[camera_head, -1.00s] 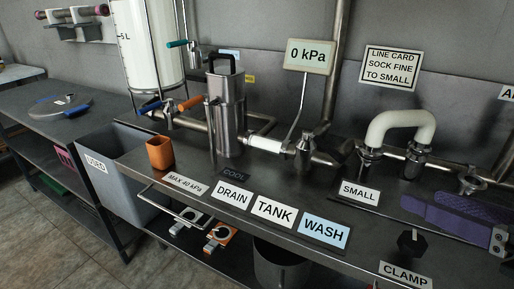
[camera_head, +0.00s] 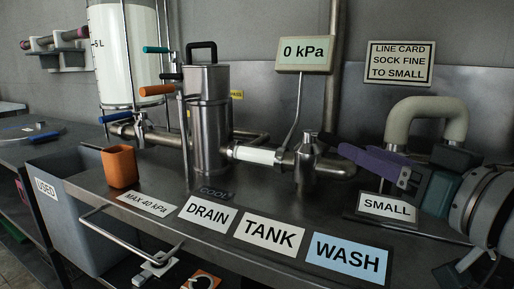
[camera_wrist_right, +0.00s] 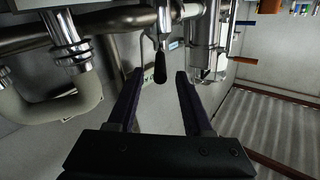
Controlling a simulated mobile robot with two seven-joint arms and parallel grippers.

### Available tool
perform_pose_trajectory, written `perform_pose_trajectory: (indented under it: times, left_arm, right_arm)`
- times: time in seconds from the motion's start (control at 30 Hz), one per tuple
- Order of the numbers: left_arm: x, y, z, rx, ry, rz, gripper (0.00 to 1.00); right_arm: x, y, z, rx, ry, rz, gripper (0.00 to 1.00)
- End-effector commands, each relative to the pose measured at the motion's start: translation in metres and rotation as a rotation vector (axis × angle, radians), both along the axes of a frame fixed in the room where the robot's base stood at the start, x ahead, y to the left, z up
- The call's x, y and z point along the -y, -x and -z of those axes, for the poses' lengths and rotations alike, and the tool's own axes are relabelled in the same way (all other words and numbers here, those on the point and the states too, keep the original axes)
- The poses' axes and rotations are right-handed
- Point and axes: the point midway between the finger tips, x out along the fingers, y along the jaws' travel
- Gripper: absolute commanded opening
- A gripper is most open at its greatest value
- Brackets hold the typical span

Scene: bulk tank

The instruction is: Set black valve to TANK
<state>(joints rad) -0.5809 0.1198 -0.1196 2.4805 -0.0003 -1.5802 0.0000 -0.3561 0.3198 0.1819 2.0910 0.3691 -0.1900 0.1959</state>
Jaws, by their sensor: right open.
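The black valve handle (camera_wrist_right: 160,68) shows in the right wrist view as a short black lever on a metal pipe fitting. In the head view the steel valve body (camera_head: 308,158) stands right of the white pipe section; its handle is hard to make out there. The TANK label (camera_head: 269,233) lies on the bench front, between DRAIN (camera_head: 207,214) and WASH (camera_head: 346,257). My right gripper (camera_head: 335,144) reaches in from the right, its fingertips close to the valve. In the wrist view its purple fingers (camera_wrist_right: 156,72) are open, with the handle appearing between them, without visible contact. My left gripper is out of view.
A steel canister (camera_head: 210,125) with a black top handle stands left of the valve. A gauge sign (camera_head: 304,52) reads 0 kPa. A pale curved hose (camera_head: 423,112) stands behind my right arm. An orange cup (camera_head: 120,167) sits at the left.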

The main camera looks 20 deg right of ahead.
Motion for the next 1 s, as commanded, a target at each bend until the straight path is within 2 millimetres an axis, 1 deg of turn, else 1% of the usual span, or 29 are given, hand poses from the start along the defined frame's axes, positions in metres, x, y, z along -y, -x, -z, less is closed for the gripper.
perform_pose_trajectory:
  times: [0.03,0.1,0.2,0.3,0.43,0.67,1.0]
  left_arm:
    - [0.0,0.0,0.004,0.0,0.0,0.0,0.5]
    - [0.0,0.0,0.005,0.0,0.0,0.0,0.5]
    - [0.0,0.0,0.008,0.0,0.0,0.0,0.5]
    - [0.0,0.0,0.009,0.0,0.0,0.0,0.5]
    - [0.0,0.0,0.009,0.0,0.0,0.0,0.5]
    - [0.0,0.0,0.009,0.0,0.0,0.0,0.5]
    - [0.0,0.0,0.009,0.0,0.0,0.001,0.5]
  right_arm:
    - [0.0,-0.009,0.001,0.003,0.0,0.0,0.51]
    - [0.0,-0.019,0.001,0.002,0.0,-0.001,0.51]
    - [0.0,-0.03,0.001,0.001,0.001,0.0,0.51]
    - [0.0,-0.038,0.001,-0.001,0.001,0.0,0.51]
    - [-0.001,-0.041,0.001,-0.002,0.002,0.0,0.51]
    - [-0.001,-0.041,0.001,-0.002,0.002,0.0,0.5]
    - [-0.001,-0.041,0.001,-0.002,0.002,0.0,0.11]
